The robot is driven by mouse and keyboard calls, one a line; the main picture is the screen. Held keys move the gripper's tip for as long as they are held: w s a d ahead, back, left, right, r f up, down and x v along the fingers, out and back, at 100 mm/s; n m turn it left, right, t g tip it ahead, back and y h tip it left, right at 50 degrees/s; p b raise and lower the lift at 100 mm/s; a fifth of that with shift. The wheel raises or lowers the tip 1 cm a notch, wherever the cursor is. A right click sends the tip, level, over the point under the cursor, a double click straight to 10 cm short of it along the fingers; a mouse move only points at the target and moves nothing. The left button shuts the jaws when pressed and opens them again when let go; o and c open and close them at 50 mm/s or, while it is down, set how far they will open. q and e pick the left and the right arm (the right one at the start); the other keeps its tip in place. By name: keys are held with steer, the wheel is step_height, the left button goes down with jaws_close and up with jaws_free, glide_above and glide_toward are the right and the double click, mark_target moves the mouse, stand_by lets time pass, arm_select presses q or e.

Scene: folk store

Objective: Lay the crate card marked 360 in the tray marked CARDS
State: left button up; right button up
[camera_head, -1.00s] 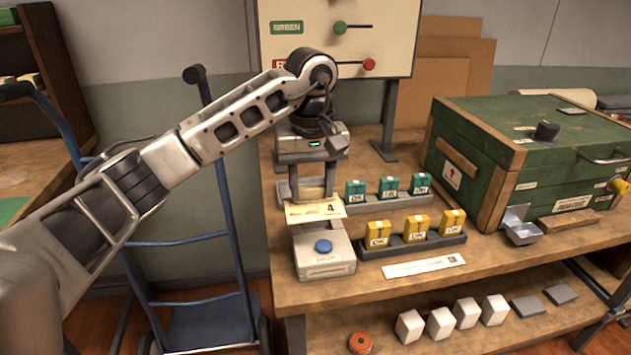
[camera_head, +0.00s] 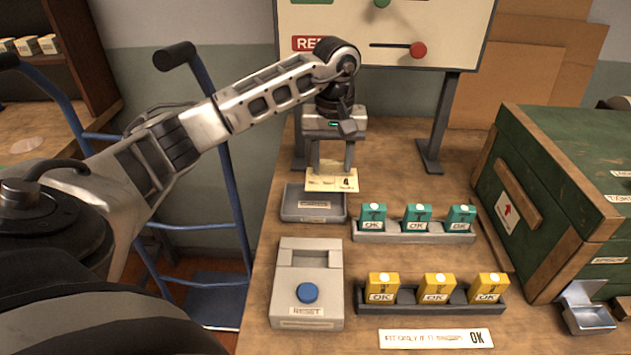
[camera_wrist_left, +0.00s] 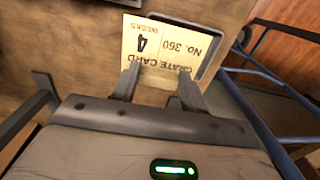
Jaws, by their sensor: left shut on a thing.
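The crate card (camera_head: 331,181) is a small cream card with a "4" on it. In the left wrist view the card (camera_wrist_left: 163,45) reads "No. 360", "CRATE CARD" and "4 WEEKS". My left gripper (camera_head: 332,170) is shut on the card's edge and holds it out in front of its fingers. The gripper also shows in the left wrist view (camera_wrist_left: 158,85). The grey tray (camera_head: 313,217) lies just below and left of the card in the head view, its front label too small to read. The card overlaps part of the tray (camera_wrist_left: 222,45) in the wrist view. My right gripper is out of view.
A grey box with a blue button marked RESET (camera_head: 308,312) stands in front of the tray. Racks of teal boxes (camera_head: 412,238) and yellow boxes (camera_head: 430,305) stand to the right. A green crate (camera_head: 575,160) is farther right. A blue hand truck (camera_head: 232,200) stands left of the bench.

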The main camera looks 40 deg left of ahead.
arm_select(q)
glide_above(315, 198)
steer(key=f, duration=0.4)
steer(key=shift+d+f, duration=0.15)
steer(key=shift+d, duration=0.2)
steer(key=f, duration=0.1)
steer(key=f+p, duration=0.1)
steer(key=f, duration=0.1)
steer(key=shift+s+a, duration=0.1)
steer(key=shift+a, duration=0.25)
steer(key=shift+f, duration=0.5)
steer(key=shift+f, duration=0.1)
steer(key=o, duration=1)
steer(key=shift+c, duration=0.2)
